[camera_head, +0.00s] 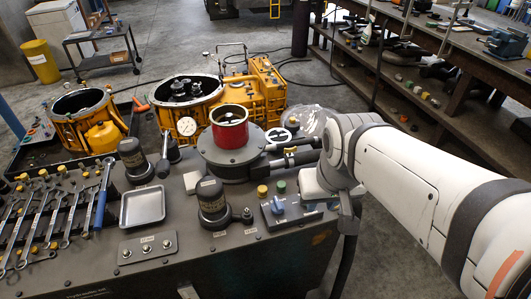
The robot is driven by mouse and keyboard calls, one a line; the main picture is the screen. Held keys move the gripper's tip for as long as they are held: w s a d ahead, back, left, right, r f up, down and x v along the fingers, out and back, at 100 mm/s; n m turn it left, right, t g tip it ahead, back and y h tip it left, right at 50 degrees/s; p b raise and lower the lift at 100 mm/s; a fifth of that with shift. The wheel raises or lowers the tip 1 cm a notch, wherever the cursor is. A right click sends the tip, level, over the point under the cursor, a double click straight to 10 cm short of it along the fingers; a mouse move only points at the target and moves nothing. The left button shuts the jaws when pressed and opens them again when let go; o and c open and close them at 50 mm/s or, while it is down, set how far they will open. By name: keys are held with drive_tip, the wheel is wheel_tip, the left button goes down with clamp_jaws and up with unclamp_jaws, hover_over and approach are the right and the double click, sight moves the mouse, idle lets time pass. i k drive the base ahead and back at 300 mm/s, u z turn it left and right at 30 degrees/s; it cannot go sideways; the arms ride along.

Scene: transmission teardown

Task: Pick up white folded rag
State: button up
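A pale, flat block-like item (312,186), which looks like the white folded rag, lies on the grey bench top right of centre, beside the end of my arm. My arm covers its right part. My gripper (346,212) points down at the bench's right edge, next to this item. Only a small grey part of the gripper shows under the white arm. Its fingers cannot be made out, and I cannot tell whether they touch the rag.
Yellow transmission housings (187,106) stand behind. Shelving (420,75) lines the right.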

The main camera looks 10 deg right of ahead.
sight(191, 178)
drive_tip(key=u, duration=0.1)
drive_tip(key=k, duration=0.5)
drive_tip(key=z, duration=0.9)
drive_tip(key=k, duration=1.15)
drive_tip(key=u, duration=1.15)
drive_tip(key=i, duration=1.45)
drive_tip(key=z, duration=0.05)
